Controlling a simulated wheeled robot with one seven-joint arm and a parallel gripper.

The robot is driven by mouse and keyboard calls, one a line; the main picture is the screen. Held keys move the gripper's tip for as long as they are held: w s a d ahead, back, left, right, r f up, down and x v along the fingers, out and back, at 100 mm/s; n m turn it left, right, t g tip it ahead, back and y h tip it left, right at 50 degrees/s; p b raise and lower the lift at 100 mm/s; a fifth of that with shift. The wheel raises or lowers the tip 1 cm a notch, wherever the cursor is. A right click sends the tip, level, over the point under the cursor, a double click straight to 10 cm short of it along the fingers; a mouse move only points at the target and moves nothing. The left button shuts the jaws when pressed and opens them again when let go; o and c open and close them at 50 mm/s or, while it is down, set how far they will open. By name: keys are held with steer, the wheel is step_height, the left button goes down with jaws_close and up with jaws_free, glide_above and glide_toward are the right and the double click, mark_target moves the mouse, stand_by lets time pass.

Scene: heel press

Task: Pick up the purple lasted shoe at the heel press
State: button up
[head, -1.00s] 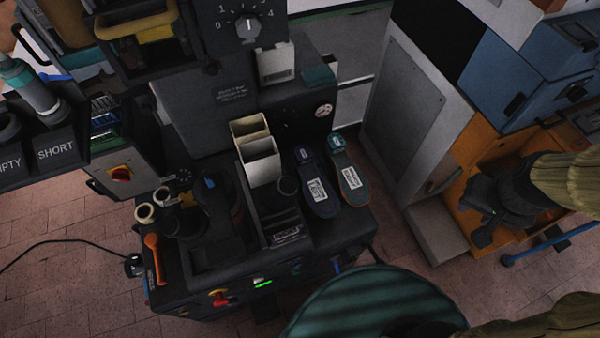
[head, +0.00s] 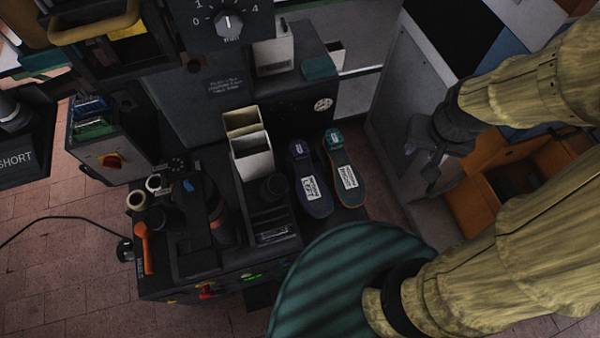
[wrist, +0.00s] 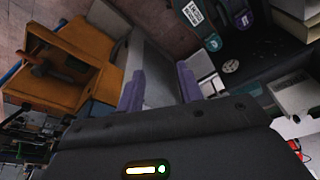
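The purple lasted shoe (head: 311,180) lies sole up on the dark press bench, with a white label on its sole. A teal shoe with an orange edge (head: 344,170) lies just to its right. My gripper (head: 420,167) is right of both shoes, apart from them and nearer the teal one. In the wrist view, its two purple-grey fingers (wrist: 160,90) stand apart with nothing between them. Parts of the shoes show at the top of that view, cut off by the frame, and a white label shows on the nearer shoe (wrist: 203,20).
A cream bin and a white bin (head: 253,158) stand just left of the purple shoe. Dark cups and an orange-handled tool (head: 145,248) are at the bench's left. A grey cabinet panel (head: 405,90) and an orange open box (head: 480,195) are at the right.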

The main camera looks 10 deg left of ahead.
steer(key=o, duration=0.7)
steer(key=shift+w+a+f, duration=0.2)
steer(key=shift+a+f, duration=0.05)
steer(key=shift+c, duration=0.2)
steer(key=o, duration=0.3)
steer(key=w+a+f+n+b, duration=0.2)
steer(key=w+a+f+b, duration=0.2)
steer(key=a+f, duration=0.1)
steer(key=shift+a+f+g, duration=0.25)
steer(key=shift+a+g, duration=0.15)
steer(key=shift+a, duration=0.2)
steer(key=w+a+f+n+g+b, duration=0.1)
steer(key=a+f+n+b, duration=0.1)
steer(key=a+f, duration=0.5)
steer(key=w+a+f+n+b, duration=0.1)
steer(key=a+f+b, duration=0.4)
steer(key=a, duration=0.8)
step_height(320, 180, down, 2)
steer(key=shift+w+f+n+g, duration=0.2)
steer(key=shift+w+n+g, duration=0.15)
steer(key=shift+n, duration=0.35)
steer(key=shift+s, duration=0.1)
